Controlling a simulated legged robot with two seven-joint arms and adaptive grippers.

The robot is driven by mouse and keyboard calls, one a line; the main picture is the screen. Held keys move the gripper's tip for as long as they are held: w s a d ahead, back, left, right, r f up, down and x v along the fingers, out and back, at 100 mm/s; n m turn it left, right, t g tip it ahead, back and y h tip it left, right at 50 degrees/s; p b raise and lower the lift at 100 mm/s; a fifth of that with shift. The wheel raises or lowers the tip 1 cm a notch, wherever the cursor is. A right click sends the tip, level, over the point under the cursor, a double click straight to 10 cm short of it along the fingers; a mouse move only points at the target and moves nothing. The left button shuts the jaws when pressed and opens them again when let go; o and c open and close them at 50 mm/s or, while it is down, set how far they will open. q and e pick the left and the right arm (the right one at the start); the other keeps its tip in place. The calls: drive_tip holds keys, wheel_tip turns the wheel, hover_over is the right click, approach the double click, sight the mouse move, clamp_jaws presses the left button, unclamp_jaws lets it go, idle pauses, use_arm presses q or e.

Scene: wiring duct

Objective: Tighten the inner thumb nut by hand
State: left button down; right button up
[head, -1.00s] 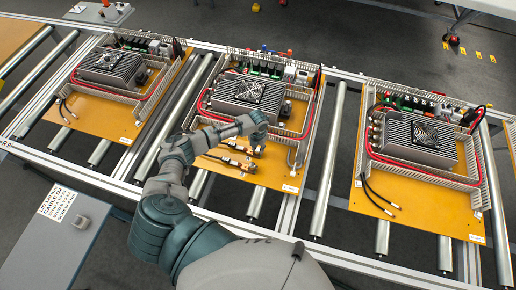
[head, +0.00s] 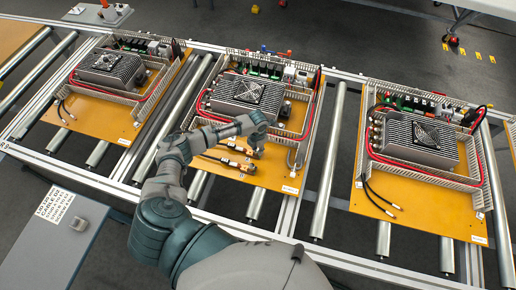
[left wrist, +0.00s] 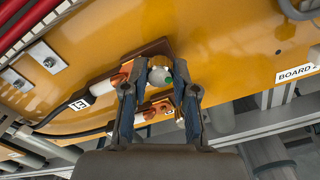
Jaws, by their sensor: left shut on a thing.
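My left gripper (left wrist: 160,70) is shut on the inner thumb nut (left wrist: 160,76), a small pale rounded piece with a green spot, seen between the fingertips in the left wrist view. The nut sits at the end of a copper lug (left wrist: 105,86) on a dark bar (left wrist: 150,50). A second lug (left wrist: 150,110) lies parallel and nearer the board's edge, partly behind the fingers. In the head view the left gripper (head: 258,150) is over the front of the middle board (head: 268,180), with its fingertips small and hard to make out. My right gripper is not in view.
The middle board carries a finned grey unit with a fan (head: 246,92), slotted ducts and red cables. Similar boards stand at left (head: 98,118) and right (head: 440,215) on the roller conveyor.

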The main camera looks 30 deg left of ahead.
sight(257, 149)
use_arm(q)
drive_tip(key=shift+w+a+r, duration=0.2)
drive_tip(key=shift+r, duration=0.05)
drive_tip(key=c, duration=1.2)
unclamp_jaws()
drive_tip(key=o, duration=0.3)
drive_tip(key=shift+s, duration=0.1)
drive_tip(key=shift+s+f, duration=0.1)
wheel_tip(257, 149, up, 12)
drive_tip(key=shift+f, duration=0.1)
